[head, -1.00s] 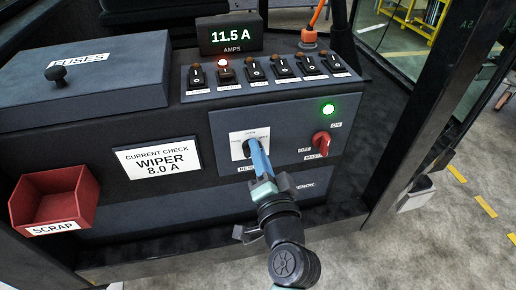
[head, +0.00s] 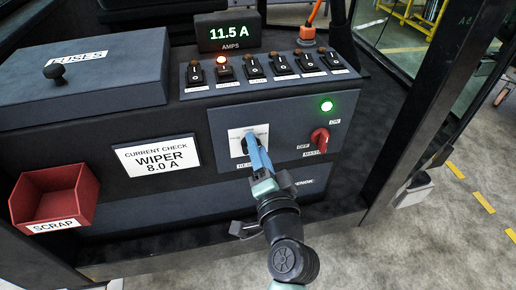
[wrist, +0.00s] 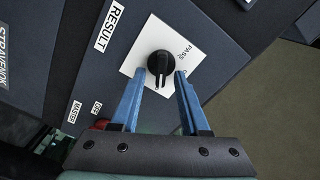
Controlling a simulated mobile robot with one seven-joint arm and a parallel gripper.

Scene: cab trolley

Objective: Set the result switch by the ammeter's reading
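The ammeter (head: 231,32) stands at the top of the console and reads 11.5 A. A card (head: 156,158) on the console front reads CURRENT CHECK WIPER 8.0 A. The result switch is a black knob (wrist: 160,63) on a white plate (wrist: 178,40); PASS is legible on the plate, other markings are partly hidden. A RESULT label (wrist: 112,26) lies beside it. My gripper (wrist: 160,78) is open, with its blue fingers on either side of the knob's near end and gaps visible. In the head view the fingers (head: 259,157) cover most of the knob.
A red master switch (head: 320,139) sits right of the result plate, below a lit green lamp (head: 326,105). A row of rocker switches (head: 256,71) is above, one with a lit lamp. The fuse box (head: 80,80) and red scrap bin (head: 55,196) are left.

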